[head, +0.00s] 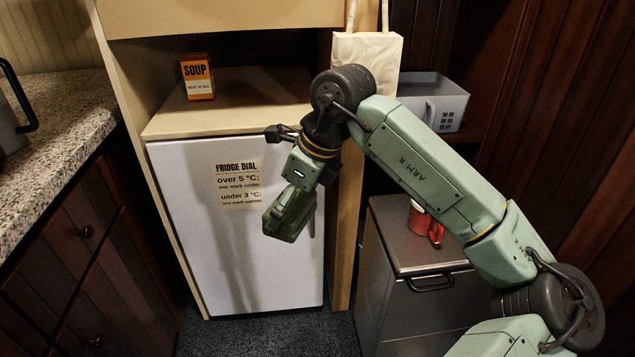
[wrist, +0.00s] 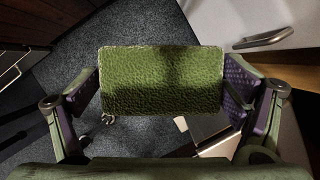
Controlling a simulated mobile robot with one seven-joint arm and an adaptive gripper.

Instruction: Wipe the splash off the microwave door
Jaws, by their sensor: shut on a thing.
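My gripper (head: 291,212) hangs in front of the white fridge door, pointing down. In the wrist view its two purple-padded fingers are shut on the left and right edges of a green, rough-textured sponge (wrist: 160,80). Dark shadow falls across part of the sponge. In the head view I cannot clearly tell the sponge from the gripper. I cannot make out a microwave door or a splash in either view.
A white fridge (head: 190,220) carries a paper note (head: 239,185); a soup box (head: 197,77) stands on top. A grey cabinet (head: 390,235) at right holds a red mug (head: 420,218). A grey bin (head: 440,95) sits on a shelf. A granite counter (head: 55,130) is at left.

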